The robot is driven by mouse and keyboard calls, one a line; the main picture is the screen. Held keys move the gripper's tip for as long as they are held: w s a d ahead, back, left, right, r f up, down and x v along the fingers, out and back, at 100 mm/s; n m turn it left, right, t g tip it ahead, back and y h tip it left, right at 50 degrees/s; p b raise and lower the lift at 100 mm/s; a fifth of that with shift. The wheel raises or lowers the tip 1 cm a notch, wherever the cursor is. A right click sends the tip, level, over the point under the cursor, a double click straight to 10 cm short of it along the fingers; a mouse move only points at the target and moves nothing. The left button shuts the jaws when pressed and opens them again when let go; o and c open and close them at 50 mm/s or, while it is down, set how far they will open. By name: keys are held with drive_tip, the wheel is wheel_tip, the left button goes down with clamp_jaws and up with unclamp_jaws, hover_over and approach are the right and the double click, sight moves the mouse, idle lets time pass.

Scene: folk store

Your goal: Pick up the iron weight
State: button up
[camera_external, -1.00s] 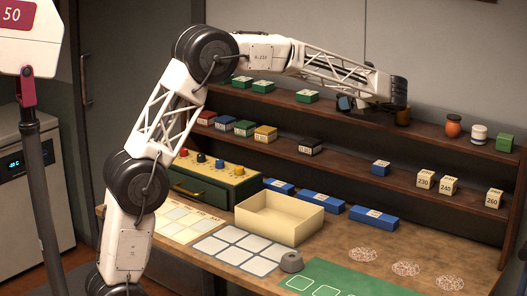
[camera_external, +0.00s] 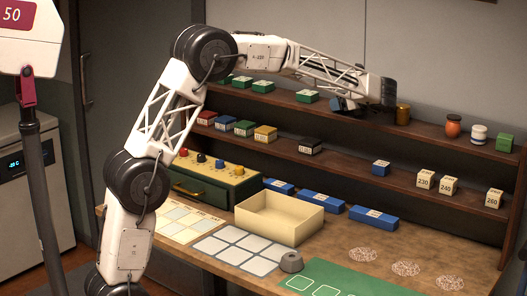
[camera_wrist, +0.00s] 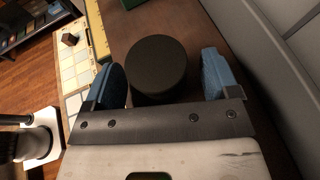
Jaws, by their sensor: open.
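My gripper (camera_external: 346,106) is at the top shelf, pointing down and left in the external view. In the wrist view its two blue-padded fingers (camera_wrist: 162,78) are apart. A dark, round-topped cylinder (camera_wrist: 158,66), which looks like the iron weight, shows between the fingers, with a visible gap on the right side and a narrow one on the left. In the external view my gripper and wrist mostly hide this spot, so I cannot tell its height or contact there.
A brass-coloured cylinder (camera_external: 403,115) stands just right of my wrist on the top shelf (camera_external: 430,129). Green boxes (camera_external: 306,96) stand to the left. An orange jar (camera_external: 453,126) and a white jar (camera_external: 478,134) are farther right. The wall is close behind.

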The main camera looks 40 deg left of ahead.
drive_tip(key=c, duration=1.4)
drive_tip(key=shift+c, duration=0.2)
drive_tip(key=shift+r, duration=0.15)
drive_tip(key=shift+r, duration=1.5)
drive_tip(key=shift+s+r, duration=0.1)
drive_tip(key=shift+r, duration=0.15)
drive_tip(key=s+a+r, duration=0.1)
drive_tip(key=s+a, duration=0.1)
drive_tip(key=s, duration=1.3)
drive_tip(key=shift+s+a+r, duration=0.15)
drive_tip(key=shift+s+a, duration=0.05)
drive_tip(key=shift+s, duration=0.05)
